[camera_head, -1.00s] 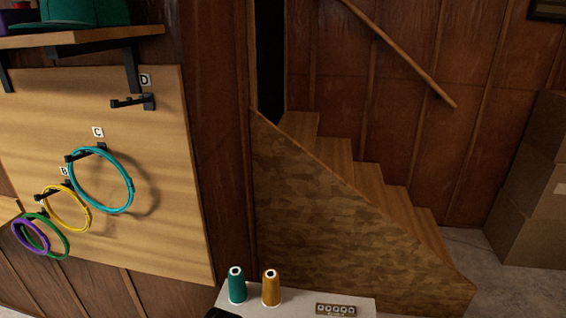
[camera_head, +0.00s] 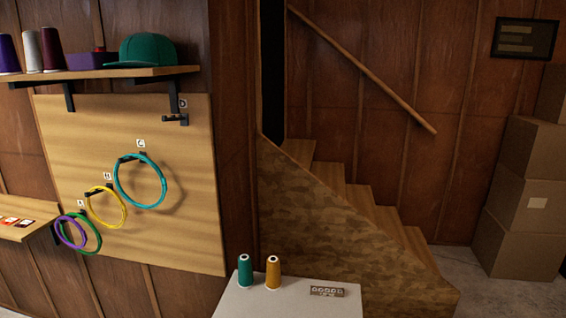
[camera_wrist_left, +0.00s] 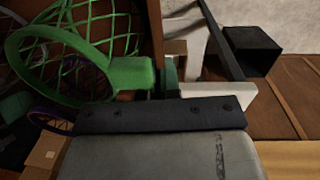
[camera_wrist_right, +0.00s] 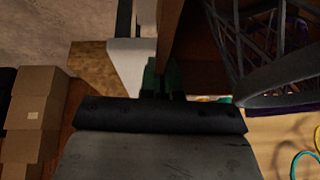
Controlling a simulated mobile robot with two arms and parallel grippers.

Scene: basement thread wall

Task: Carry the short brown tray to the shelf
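The brown tray is not in the head view. In the right wrist view a brown wall (camera_wrist_right: 203,45), apparently the tray's, runs between the teal fingers of my right gripper (camera_wrist_right: 161,80). In the left wrist view a brown wall (camera_wrist_left: 157,40) meets my left gripper (camera_wrist_left: 165,78), with one finger partly hidden. Both grippers look shut on it. A wooden wall shelf (camera_head: 130,72) holds several spools, a purple box and a green cap. Neither gripper shows in the head view.
A lower ledge (camera_head: 22,232) with cards is at far left. Coloured hoops hang on a pegboard (camera_head: 190,225) under the shelf. A white-topped stand (camera_head: 300,302) with two spools is front centre. Stairs (camera_head: 330,200) and stacked boxes (camera_head: 520,200) are right.

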